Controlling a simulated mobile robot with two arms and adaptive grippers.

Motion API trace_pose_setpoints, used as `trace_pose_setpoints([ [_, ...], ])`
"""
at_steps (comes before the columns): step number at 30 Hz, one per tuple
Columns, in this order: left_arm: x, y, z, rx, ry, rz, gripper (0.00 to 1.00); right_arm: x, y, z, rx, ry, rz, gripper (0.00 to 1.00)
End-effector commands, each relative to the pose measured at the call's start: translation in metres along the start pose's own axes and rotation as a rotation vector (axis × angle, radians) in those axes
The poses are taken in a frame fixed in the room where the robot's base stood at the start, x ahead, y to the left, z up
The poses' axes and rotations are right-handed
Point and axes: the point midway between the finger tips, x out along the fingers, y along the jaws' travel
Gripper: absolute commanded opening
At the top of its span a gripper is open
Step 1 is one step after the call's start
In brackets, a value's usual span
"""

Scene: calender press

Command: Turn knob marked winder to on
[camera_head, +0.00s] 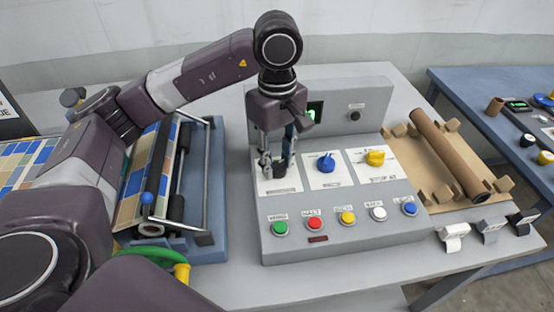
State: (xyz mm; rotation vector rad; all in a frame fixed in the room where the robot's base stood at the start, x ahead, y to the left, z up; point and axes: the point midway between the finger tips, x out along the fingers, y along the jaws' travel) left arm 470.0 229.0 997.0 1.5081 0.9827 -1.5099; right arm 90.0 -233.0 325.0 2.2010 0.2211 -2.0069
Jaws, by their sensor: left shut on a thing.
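The grey control panel (340,225) has a row of three knobs on white plates. The left knob (279,171) is dark and mostly hidden by my left gripper. The middle knob (326,162) is blue and the right knob (376,158) is yellow. The plate lettering is too small to read, so I cannot tell which knob is marked winder. My left gripper (278,163) points down from above and is shut on the dark left knob. The knob's pointer direction is hidden. My right gripper is not in view.
Several coloured push buttons, including a green one (280,227) and a red one (314,223), line the panel's front. A blue-framed roller unit (205,250) stands left. A cardboard tube (447,152) lies on a brown rack to the right. Bare table shows in front.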

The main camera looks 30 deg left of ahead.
Motion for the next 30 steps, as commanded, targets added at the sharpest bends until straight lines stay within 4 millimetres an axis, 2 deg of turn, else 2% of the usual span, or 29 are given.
trace_pose_setpoints([
  [2, -0.001, 0.001, 0.0, 0.002, 0.0, 0.003, 0.04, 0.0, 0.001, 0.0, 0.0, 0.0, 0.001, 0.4],
  [3, -0.001, 0.001, 0.0, 0.002, 0.0, 0.003, 0.32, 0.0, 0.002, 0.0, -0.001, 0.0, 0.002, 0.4],
  [7, -0.001, 0.001, 0.0, 0.001, 0.0, 0.003, 0.46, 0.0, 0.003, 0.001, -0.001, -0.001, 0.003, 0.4],
  [15, -0.001, 0.0, 0.0, 0.0, 0.0, 0.001, 0.47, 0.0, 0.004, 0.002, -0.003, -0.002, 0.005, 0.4],
  [19, -0.008, 0.001, 0.0, 0.0, 0.001, 0.003, 0.47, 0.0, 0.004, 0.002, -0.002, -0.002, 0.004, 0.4],
  [30, -0.069, 0.001, -0.001, -0.001, 0.003, 0.006, 0.47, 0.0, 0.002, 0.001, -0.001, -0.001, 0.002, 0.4],
])
